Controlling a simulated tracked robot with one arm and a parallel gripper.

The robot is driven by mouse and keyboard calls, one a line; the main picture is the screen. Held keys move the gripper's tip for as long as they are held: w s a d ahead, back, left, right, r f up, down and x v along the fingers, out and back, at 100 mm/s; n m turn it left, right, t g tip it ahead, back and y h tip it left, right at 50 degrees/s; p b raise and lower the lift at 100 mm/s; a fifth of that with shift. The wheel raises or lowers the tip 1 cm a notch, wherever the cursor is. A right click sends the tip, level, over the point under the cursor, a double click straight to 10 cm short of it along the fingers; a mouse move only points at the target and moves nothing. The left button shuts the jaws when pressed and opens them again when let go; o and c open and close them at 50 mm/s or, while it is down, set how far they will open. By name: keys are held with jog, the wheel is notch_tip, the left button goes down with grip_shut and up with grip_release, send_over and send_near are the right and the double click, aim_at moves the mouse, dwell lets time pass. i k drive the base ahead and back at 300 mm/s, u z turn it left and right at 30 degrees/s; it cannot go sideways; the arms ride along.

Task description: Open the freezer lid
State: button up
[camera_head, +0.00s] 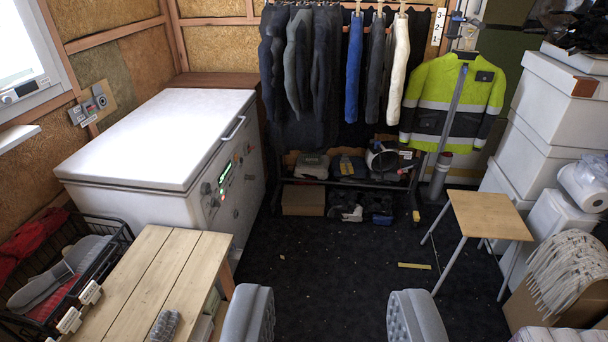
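A white chest freezer (205,185) stands at the left of the room against the wall. Its white lid (160,135) lies flat and closed on top. A handle (234,128) sits on the lid's right front edge, above a front panel with green lights and knobs. My gripper (335,320) shows at the bottom centre as two grey padded fingers set wide apart. It is open, with nothing between the fingers but dark floor. It is apart from the freezer, to the right of it and nearer to the camera.
A slatted wooden table (150,275) stands in front of the freezer, beside a black basket (108,244) with clothes. A clothes rack (340,183) stands at the back. A small wooden stool (490,214) and white boxes (553,100) stand at right. The dark floor between is mostly clear.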

aim_at(165, 143)
jog(key=u, duration=0.05)
jog(key=i, duration=3.45)
jog(key=u, duration=1.75)
